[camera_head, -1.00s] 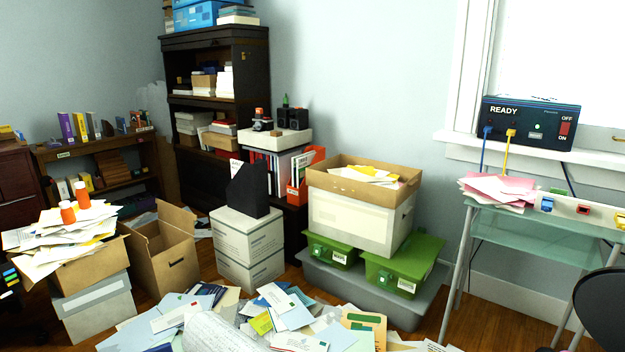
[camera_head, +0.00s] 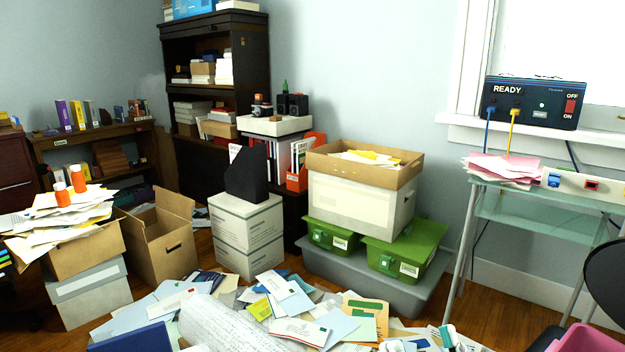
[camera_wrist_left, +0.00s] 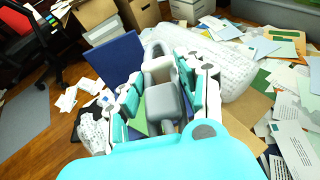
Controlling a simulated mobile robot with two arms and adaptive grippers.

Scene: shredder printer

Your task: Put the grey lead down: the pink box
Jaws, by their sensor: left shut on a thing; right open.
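A pink box (camera_head: 588,341) shows only in part at the bottom right corner of the head view. My left gripper (camera_wrist_left: 165,95) shows in the left wrist view, shut on a grey block-like piece (camera_wrist_left: 162,106), which looks like the end of the grey lead. The pink box is not in the left wrist view, and my left gripper is not in the head view. My right gripper (camera_head: 420,341) shows at the bottom edge of the head view, open and apart from the pink box.
A glass desk (camera_head: 530,222) with pink papers (camera_head: 505,170) and a power strip (camera_head: 592,186) stands at the right. A black READY unit (camera_head: 532,103) sits on the sill with blue and yellow leads. Papers cover the floor in front. A dark chair (camera_head: 605,285) is at the right edge.

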